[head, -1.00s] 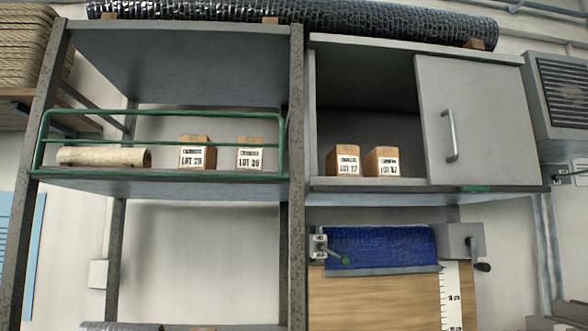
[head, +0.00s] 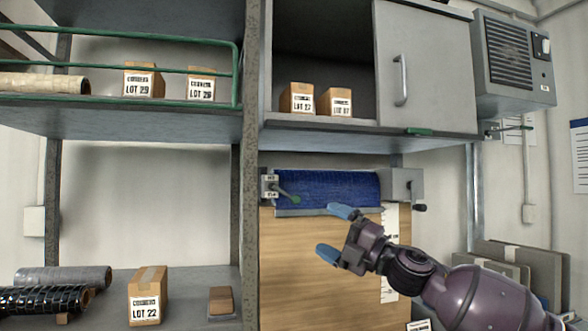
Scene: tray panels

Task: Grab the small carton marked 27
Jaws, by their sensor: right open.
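Two small brown cartons stand side by side in the open left part of the grey cabinet (head: 410,128). The left carton (head: 297,98) has a label that looks like LOT 27. The right carton (head: 334,102) has a label that looks like LOT 87, though its first digit is hard to read. My right gripper (head: 335,233) is open and empty, with blue fingertips. It is well below the cartons in the picture, in front of the wooden board. My left gripper is out of view.
A sliding door (head: 425,70) covers the cabinet's right part. A blue roll (head: 325,188) hangs under it. Cartons marked LOT 29 (head: 143,80) and LOT 26 (head: 200,84) stand behind a green rail (head: 237,75). A LOT 22 carton (head: 148,295) stands on the lower shelf.

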